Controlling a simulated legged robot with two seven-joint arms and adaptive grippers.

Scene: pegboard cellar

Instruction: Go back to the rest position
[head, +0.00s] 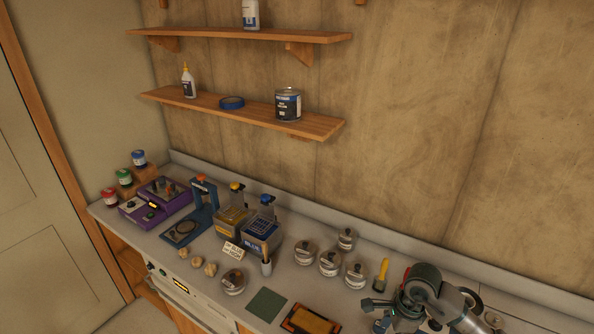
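My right gripper (376,313) is at the lower right edge of the head view, above the front part of the grey counter (350,218). Its arm comes in from the right and bottom. The fingers are small and partly cut off or overlapped, so I cannot tell whether they are open or shut. I see nothing held in it. My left gripper is not in view.
Beside my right arm are a yellow-handled brush (383,271) and several lidded jars (329,263). A dark green mat (266,304) and an orange-framed tray (296,325) lie at the front. Blue and yellow containers (231,221) stand left. Shelves (240,112) hang above.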

